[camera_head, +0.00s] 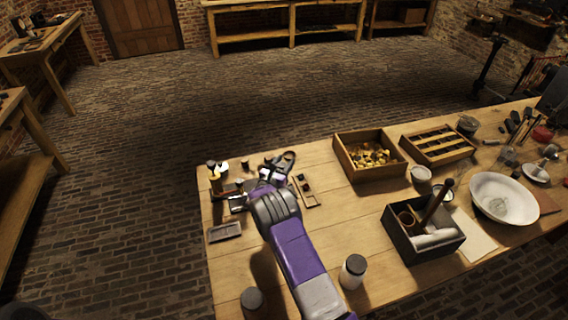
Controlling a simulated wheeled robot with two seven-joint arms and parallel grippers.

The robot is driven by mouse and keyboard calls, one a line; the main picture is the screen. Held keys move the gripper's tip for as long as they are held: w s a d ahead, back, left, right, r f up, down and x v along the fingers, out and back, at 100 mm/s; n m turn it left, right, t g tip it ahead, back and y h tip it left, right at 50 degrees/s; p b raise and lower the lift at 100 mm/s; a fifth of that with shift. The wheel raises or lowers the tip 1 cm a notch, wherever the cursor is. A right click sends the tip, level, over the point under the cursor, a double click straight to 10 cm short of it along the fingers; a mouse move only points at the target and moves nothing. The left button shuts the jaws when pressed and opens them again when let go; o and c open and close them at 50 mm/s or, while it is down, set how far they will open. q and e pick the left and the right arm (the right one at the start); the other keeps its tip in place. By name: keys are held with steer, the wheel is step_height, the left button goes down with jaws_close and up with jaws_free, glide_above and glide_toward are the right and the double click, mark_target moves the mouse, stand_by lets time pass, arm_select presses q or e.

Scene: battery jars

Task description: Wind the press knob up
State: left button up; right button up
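My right gripper (265,178) is over the left end of the wooden workbench, among small tools and parts. Its purple and grey arm comes in from the bottom and hides part of the bench. The fingertips are small and dark among dark parts, so I cannot tell whether they are open or shut, or touching anything. A small upright device with a dark top and brass-coloured parts (214,174) stands at the bench's left edge, left of the gripper. It may be the press, but its knob is too small to make out clearly. My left gripper is not in view.
On the workbench (340,225) stand a wooden box of yellowish pieces (346,152), a slotted tray (429,158), a dark open box (399,241), a white bowl (490,204) and a white jar with a dark lid (352,275). A small grey tray (225,232) lies near the left edge.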

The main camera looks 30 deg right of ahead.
steer(key=shift+c, duration=1.3)
